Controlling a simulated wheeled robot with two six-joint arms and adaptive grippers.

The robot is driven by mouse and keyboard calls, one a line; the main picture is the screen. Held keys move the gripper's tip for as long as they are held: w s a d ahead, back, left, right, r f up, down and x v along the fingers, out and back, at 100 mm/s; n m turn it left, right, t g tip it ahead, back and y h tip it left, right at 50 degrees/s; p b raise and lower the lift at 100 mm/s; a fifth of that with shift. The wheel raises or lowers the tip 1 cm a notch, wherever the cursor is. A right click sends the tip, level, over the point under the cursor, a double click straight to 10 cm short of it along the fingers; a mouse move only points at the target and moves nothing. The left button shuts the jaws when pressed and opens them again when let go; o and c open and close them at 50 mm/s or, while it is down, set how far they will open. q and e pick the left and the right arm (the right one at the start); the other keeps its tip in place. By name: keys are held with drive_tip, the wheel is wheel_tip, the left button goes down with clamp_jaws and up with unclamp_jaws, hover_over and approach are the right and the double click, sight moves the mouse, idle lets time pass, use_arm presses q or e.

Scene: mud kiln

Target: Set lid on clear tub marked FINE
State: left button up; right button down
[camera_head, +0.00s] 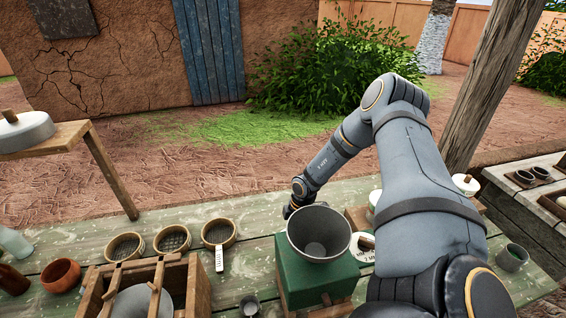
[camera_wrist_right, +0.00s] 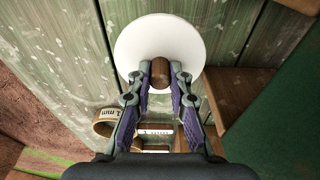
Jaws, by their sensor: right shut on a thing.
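In the right wrist view a white round lid (camera_wrist_right: 145,42) has a brown wooden knob (camera_wrist_right: 160,72). My right gripper (camera_wrist_right: 160,78) is shut on that knob, with one finger on each side. The lid is over the green planks; I cannot tell its height above them. In the head view my right gripper is mostly hidden behind the grey bowl, and the held lid does not show. I cannot make out a clear tub marked FINE; my right arm covers part of the table. My left gripper is not in view.
A grey bowl (camera_head: 319,232) sits on a green box (camera_head: 300,283). Several round sieves (camera_head: 173,240) stand left of it. A wooden crate (camera_head: 196,290) is at the front. A white lettered disc (camera_head: 363,254) lies beside the bowl. A white-topped container (camera_head: 466,184) stands beyond my right arm.

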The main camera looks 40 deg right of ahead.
wheel_tip(320, 180, down, 2)
drive_tip(key=shift+f+b, duration=0.25)
drive_tip(key=shift+b, duration=0.05)
wheel_tip(320, 180, down, 3)
drive_tip(key=shift+r+b, duration=0.1)
drive_tip(key=shift+b, duration=0.95)
drive_tip(key=shift+f, duration=0.35)
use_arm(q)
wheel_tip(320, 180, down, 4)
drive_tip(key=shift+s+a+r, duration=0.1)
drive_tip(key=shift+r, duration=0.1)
use_arm(e)
drive_tip(key=c, duration=1.3)
unclamp_jaws()
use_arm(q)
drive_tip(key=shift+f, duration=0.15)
use_arm(e)
drive_tip(key=shift+o, duration=0.2)
drive_tip(key=shift+f, duration=0.1)
